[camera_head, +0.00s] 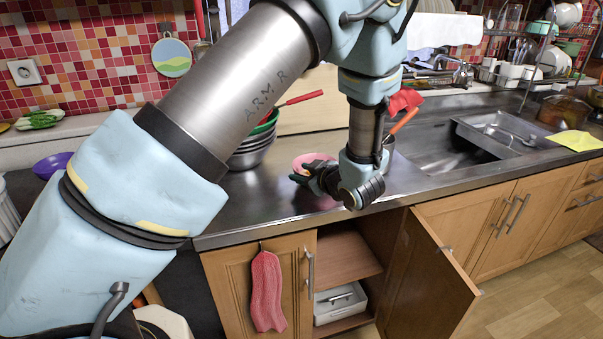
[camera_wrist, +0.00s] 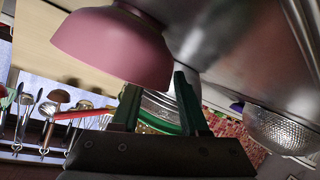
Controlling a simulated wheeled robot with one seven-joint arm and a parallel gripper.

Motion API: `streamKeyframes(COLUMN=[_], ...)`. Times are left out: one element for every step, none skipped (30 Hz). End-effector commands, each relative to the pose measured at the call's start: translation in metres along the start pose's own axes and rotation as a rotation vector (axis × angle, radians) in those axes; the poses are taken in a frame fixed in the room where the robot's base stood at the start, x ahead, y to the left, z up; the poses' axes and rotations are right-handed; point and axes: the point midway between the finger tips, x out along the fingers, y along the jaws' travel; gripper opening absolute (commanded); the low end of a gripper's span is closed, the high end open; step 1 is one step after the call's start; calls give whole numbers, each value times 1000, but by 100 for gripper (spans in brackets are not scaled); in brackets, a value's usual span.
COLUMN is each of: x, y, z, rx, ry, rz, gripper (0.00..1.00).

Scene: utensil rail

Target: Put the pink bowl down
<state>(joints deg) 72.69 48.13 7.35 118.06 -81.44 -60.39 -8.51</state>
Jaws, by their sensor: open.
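The pink bowl (camera_head: 310,159) is on the steel counter in the head view, partly hidden behind my gripper (camera_head: 306,175). In the wrist view the pink bowl (camera_wrist: 110,45) fills the upper left. That picture is turned over, so the bowl's base is toward the counter at the top and it looks upright. My gripper (camera_wrist: 158,92) shows two dark green fingers spread apart. The fingertips are close to the bowl's rim; I cannot tell whether they touch it. Nothing is clamped between them.
Stacked bowls (camera_head: 252,150) with a green one on top stand left of the pink bowl. A pot (camera_head: 388,150) is just right of my wrist. The sink (camera_head: 455,148) is further right. A cabinet door (camera_head: 428,285) hangs open below. A metal colander (camera_wrist: 278,130) shows at the wrist view's right.

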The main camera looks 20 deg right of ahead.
Motion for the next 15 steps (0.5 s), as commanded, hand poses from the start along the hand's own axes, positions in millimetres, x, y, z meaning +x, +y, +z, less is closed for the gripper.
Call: streamKeyframes(x=[-6,-10,-16,-22,-29,-37,-44,-50,-59,-65,-71,-79,-84,-89,-95], y=[1,1,1,1,1,0,1,1,0,0,1,0,0,0,0], z=[1,1,2,2,2,2,2,2,2,2,2,2,2,2,2], rx=[-1,-2,-2,-2,-1,-1,-2,-3,-1,-2,-1,-2,-2,-2,-1], ry=[-2,-1,-1,-2,-3,-3,-2,-2,-3,-3,-2,-2,-3,-2,-1], rz=[3,3,3,5,5,4,5,5,5,4,5,4,4,4,3], gripper=[44,44,44,44,44,44,44,44,44,44,44,44,44,44,44])
